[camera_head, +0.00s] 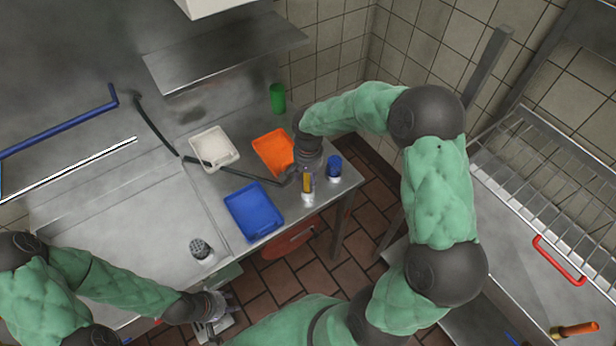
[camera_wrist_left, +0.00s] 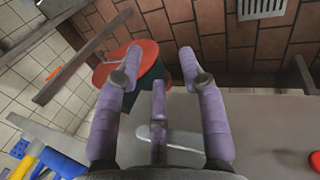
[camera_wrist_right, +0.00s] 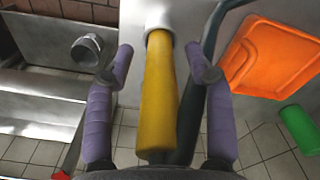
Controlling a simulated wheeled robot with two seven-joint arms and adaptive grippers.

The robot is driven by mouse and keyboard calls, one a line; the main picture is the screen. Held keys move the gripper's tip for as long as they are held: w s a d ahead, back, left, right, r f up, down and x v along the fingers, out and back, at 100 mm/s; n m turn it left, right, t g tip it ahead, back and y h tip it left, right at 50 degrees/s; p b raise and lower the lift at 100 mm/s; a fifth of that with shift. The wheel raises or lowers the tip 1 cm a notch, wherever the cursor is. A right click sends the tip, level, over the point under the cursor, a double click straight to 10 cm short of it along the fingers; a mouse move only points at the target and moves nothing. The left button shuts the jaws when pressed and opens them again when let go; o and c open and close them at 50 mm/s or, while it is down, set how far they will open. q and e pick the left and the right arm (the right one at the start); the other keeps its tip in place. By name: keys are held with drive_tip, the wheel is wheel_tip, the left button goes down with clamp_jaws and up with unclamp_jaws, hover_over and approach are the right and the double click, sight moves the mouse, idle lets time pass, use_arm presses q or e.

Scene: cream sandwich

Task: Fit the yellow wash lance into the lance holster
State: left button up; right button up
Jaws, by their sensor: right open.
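The yellow wash lance (camera_head: 307,181) stands near the counter's right corner in the head view, its lower end at a pale cylinder (camera_head: 308,198) that looks like the lance holster. In the right wrist view the lance (camera_wrist_right: 158,95) runs between the fingers of my right gripper (camera_wrist_right: 160,65), its far end at a pale ring (camera_wrist_right: 160,36). How deep it sits inside I cannot tell. The right gripper is open, with gaps beside the lance. My left gripper (camera_head: 218,305) is open and empty off the counter's front edge; its spread fingers show in the left wrist view (camera_wrist_left: 160,70).
A dark hose (camera_head: 235,173) crosses the counter towards the lance. An orange tray (camera_head: 273,151), a blue tray (camera_head: 253,211), a white tray (camera_head: 214,148), a green cylinder (camera_head: 277,98) and a blue-topped cup (camera_head: 334,168) are nearby. A red-lidded bin (camera_wrist_left: 125,62) stands below the counter.

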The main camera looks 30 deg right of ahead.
wheel_tip(320, 180, up, 12)
drive_tip(key=shift+f, duration=0.25)
idle(0.6)
